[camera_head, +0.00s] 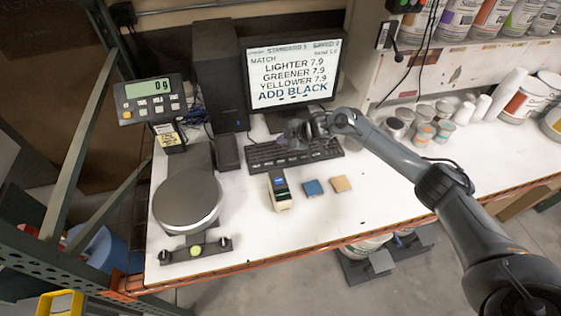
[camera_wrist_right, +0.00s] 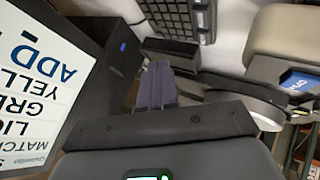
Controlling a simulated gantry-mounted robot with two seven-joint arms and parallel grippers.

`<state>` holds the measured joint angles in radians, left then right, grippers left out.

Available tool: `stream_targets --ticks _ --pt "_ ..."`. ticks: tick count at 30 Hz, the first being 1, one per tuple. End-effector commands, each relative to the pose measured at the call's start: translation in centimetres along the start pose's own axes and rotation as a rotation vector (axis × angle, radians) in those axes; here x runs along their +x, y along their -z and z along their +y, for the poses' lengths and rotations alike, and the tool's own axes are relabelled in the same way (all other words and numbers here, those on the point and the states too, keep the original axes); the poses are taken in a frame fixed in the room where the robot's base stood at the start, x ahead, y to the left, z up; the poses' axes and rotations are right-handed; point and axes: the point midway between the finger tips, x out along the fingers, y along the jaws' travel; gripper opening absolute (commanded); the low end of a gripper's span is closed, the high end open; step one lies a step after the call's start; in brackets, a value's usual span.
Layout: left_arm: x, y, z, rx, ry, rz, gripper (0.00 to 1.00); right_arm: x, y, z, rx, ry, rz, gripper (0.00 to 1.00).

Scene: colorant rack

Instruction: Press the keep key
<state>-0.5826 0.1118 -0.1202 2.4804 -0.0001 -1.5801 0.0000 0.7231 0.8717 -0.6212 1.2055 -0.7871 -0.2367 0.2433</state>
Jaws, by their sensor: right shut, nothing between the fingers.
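A black keyboard (camera_head: 315,150) lies on the white bench in front of the monitor (camera_head: 292,75). Part of it also shows at the top of the right wrist view (camera_wrist_right: 178,14). I cannot make out a key marked keep in either view. My right gripper (camera_head: 292,132) is shut and empty, over the back left part of the keyboard, below the monitor. Its fingers (camera_wrist_right: 156,86) show together in the right wrist view, with the keyboard beyond them. Whether they touch anything I cannot tell. The monitor reads MATCH, LIGHTER 7.9, GREENER 7.9, YELLOWER 7.9, ADD BLACK. My left gripper is not in view.
A scale with a round pan (camera_head: 187,199) and a display (camera_head: 149,98) reading 0 g stands left. A handheld meter (camera_head: 279,190), a blue tile (camera_head: 313,188) and a tan tile (camera_head: 341,184) lie in front. Small cups (camera_head: 424,134) stand right. A black tower (camera_head: 218,75) stands beside the monitor.

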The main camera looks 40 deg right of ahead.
Motion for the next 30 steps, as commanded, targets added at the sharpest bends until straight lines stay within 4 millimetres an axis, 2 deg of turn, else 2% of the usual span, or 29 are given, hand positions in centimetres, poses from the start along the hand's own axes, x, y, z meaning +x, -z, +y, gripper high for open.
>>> stream_targets --ticks 8,21,30 --pt "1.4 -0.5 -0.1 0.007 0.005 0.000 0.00 1.1 -0.8 -0.8 0.000 0.000 -0.001 0.00" --pt "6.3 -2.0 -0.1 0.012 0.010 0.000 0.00 4.7 -3.4 -3.4 0.000 -0.001 -0.001 0.00" --pt "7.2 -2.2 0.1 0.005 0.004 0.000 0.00 6.0 -4.4 -4.4 0.000 0.000 0.000 0.00"
